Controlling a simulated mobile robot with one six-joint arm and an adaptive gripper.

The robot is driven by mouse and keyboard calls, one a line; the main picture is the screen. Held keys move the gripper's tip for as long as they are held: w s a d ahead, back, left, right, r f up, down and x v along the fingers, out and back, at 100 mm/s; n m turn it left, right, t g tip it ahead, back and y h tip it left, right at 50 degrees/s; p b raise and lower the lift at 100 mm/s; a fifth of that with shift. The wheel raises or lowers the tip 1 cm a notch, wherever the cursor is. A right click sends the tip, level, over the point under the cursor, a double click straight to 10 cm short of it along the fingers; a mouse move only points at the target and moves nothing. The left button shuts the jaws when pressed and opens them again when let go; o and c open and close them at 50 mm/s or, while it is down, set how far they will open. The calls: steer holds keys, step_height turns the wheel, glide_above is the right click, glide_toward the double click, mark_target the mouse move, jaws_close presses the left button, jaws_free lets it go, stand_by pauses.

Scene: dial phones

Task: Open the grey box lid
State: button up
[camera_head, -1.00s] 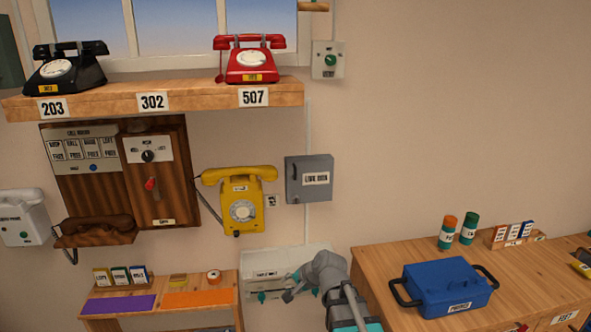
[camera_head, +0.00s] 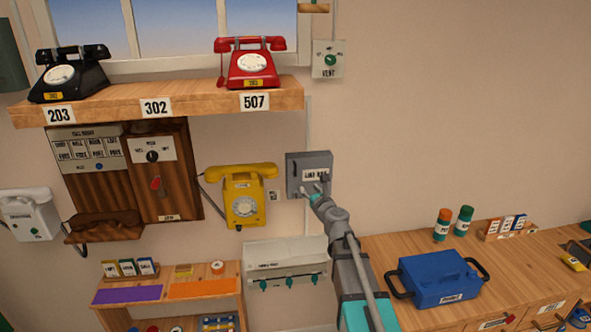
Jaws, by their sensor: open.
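The grey box (camera_head: 294,164) is mounted on the wall to the right of the yellow phone, with a white label on its front. Its lid looks closed. My gripper (camera_head: 313,191) is raised in front of the lower right part of the box and covers part of the label. My gripper is open and holds nothing that I can see. The fingertips are small here, and I cannot tell whether they touch the lid.
The yellow phone (camera_head: 244,199) hangs just left of the box. A shelf (camera_head: 200,98) with a black phone (camera_head: 70,75) and a red phone (camera_head: 251,64) runs above. A light grey wall unit (camera_head: 287,258) sits below. A blue case (camera_head: 440,280) stands on the right bench.

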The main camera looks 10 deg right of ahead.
mark_target(296, 172)
steer(key=shift+w, duration=0.1)
stand_by(0.3)
steer(key=w+a, duration=0.1)
steer(key=w, duration=0.3)
steer(key=w+a, duration=0.1)
steer(key=w, duration=0.8)
steer(key=shift+w+a, duration=0.2)
steer(key=shift+a, duration=0.2)
jaws_close()
